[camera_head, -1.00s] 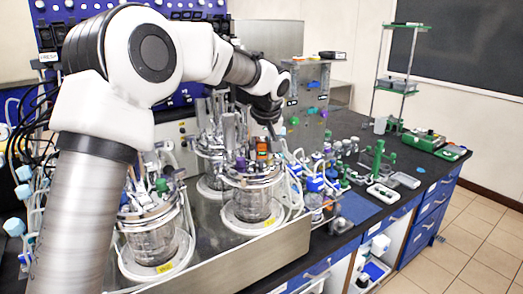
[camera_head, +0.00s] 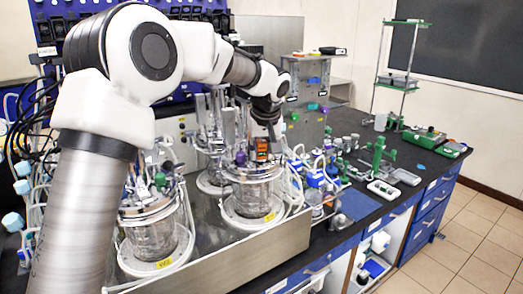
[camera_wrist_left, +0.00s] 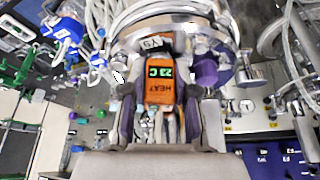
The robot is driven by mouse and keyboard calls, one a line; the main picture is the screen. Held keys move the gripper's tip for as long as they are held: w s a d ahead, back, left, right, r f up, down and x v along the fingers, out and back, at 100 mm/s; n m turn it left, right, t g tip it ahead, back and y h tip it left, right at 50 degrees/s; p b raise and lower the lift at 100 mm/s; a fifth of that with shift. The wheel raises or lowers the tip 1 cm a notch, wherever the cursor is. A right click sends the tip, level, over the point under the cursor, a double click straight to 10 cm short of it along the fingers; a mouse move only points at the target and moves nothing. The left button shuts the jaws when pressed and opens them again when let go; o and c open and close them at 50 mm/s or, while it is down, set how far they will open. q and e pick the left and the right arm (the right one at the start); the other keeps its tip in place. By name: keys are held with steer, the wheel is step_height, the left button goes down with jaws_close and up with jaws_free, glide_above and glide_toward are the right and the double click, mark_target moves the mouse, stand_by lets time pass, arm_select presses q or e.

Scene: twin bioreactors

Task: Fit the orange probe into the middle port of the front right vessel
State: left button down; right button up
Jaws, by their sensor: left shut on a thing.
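The front right vessel (camera_head: 252,193) is a clear glass jar with a metal lid and a yellow label. The orange probe (camera_head: 262,146) is upright over its lid, beside a purple fitting (camera_head: 241,158). My left gripper (camera_head: 273,139) reaches down from behind and is shut on the probe. In the left wrist view my left gripper (camera_wrist_left: 160,108) has a finger on each side of the orange probe (camera_wrist_left: 159,82), whose display shows a reading and HEAT. The vessel's metal rim (camera_wrist_left: 170,18) lies just beyond. The middle port and probe's lower end are hidden. My right gripper is not seen.
Another vessel (camera_head: 151,240) stands at front left, and one behind. Looped hoses (camera_head: 295,185) run down the right side of the front right vessel. Blue-capped bottles (camera_head: 316,180) and green stands crowd the bench to the right. A blue mat (camera_head: 358,205) lies bare near the bench edge.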

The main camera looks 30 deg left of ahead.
arm_select(q)
steer(key=shift+f, duration=0.1)
steer(key=c, duration=0.8)
jaws_free()
